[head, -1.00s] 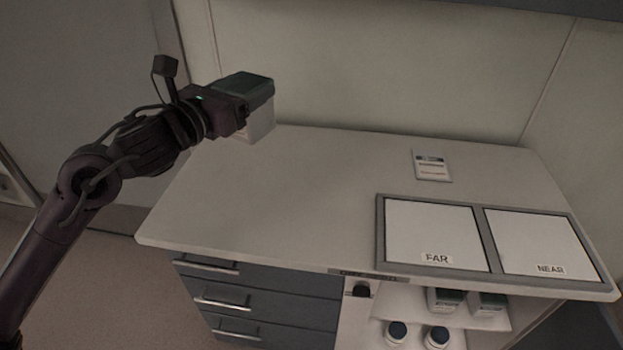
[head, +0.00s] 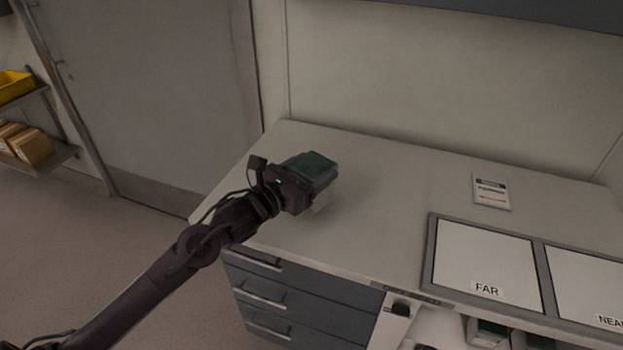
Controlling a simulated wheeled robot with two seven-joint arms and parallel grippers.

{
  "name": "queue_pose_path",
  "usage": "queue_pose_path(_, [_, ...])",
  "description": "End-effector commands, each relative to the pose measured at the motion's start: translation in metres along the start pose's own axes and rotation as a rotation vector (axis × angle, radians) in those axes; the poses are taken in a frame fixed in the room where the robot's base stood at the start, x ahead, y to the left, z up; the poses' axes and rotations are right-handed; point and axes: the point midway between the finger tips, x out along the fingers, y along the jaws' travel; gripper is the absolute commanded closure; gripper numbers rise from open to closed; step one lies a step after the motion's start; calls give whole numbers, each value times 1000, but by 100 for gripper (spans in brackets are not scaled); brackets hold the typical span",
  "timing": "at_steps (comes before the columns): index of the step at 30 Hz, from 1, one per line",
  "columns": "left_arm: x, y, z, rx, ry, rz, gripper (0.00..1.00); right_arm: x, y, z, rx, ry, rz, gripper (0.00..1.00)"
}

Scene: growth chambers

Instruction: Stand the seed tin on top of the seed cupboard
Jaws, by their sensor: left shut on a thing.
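My left gripper (head: 305,193) is shut on the seed tin (head: 314,169), a boxy tin with a dark green lid and a pale body. The gripper hides much of the tin's near side. The tin is upright at the left part of the top of the seed cupboard (head: 380,200), a white top over dark drawers. Its base is low, and I cannot tell whether it touches the top. My right gripper is not in view.
A small printed card or packet (head: 492,191) lies on the top at the right. A grey frame (head: 431,260) with white panels marked FAR and NEAR lies at the front right. The middle of the top is clear. A shelf rack (head: 62,155) stands far left.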

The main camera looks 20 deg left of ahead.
Motion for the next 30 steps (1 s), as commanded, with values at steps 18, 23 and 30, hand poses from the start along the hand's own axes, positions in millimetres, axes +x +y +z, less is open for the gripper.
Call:
queue_pose_path(18, [0,0,-30,0,1,-1,27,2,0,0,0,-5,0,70])
queue_pose_path(23, [0,0,-30,-1,1,-1,10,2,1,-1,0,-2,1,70])
queue_pose_path(30, [0,0,-30,-1,1,-1,10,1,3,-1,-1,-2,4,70])
